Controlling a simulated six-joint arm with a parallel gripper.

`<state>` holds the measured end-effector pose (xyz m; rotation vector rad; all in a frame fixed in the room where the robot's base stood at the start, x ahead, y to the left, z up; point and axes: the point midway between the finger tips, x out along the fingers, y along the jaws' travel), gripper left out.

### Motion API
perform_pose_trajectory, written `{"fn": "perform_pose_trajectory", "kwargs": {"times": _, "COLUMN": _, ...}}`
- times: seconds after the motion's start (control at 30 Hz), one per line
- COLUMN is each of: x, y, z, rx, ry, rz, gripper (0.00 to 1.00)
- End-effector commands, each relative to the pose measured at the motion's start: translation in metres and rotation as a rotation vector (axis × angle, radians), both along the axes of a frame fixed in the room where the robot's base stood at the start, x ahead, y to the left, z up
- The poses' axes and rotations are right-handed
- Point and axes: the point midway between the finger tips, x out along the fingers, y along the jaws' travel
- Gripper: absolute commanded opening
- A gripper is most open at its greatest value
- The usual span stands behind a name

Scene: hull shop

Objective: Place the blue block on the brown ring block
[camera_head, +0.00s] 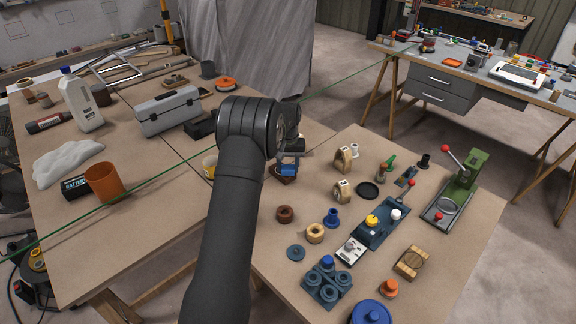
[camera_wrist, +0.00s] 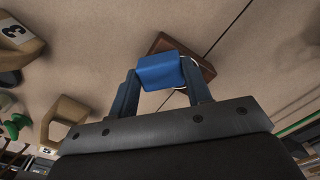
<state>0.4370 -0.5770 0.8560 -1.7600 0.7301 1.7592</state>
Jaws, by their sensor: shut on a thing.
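My gripper (camera_wrist: 160,85) is shut on the blue block (camera_wrist: 158,72), with one finger on each side of it. The blue block also shows in the head view (camera_head: 289,169), just right of my wrist. The brown ring block (camera_wrist: 195,53) lies on the table beneath and behind the blue block in the wrist view, partly hidden by it. A bit of a pale curved line shows beside the right finger. In the head view the brown block (camera_head: 281,178) shows low under the blue one. I cannot tell whether the two blocks touch.
Tan numbered blocks (camera_head: 343,160) stand to the right. A brown round ring (camera_head: 285,214), a tan ring (camera_head: 315,233) and a blue spool (camera_head: 332,218) stand nearer. A grey toolbox (camera_head: 168,110) stands farther left.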

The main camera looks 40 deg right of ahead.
Motion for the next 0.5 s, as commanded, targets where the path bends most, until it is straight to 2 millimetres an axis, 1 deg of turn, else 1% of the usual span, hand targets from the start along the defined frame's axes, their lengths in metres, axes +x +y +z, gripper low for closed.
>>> {"fn": "perform_pose_trajectory", "kwargs": {"times": 0.23, "x": -0.0001, "y": -0.0001, "z": -0.0027, "rx": 0.0, "ry": 0.0, "rz": 0.0, "gripper": 0.22}}
{"fn": "perform_pose_trajectory", "kwargs": {"times": 0.27, "x": -0.0001, "y": -0.0001, "z": -0.0031, "rx": 0.0, "ry": 0.0, "rz": 0.0, "gripper": 0.47}}
{"fn": "perform_pose_trajectory", "kwargs": {"times": 0.3, "x": 0.0, "y": -0.0001, "z": -0.0027, "rx": 0.0, "ry": 0.0, "rz": 0.0, "gripper": 0.54}}
{"fn": "perform_pose_trajectory", "kwargs": {"times": 0.37, "x": 0.0, "y": -0.0001, "z": -0.0026, "rx": 0.0, "ry": 0.0, "rz": 0.0, "gripper": 0.66}}
{"fn": "perform_pose_trajectory", "kwargs": {"times": 0.5, "x": 0.0, "y": -0.0001, "z": -0.0026, "rx": 0.0, "ry": 0.0, "rz": 0.0, "gripper": 0.66}}
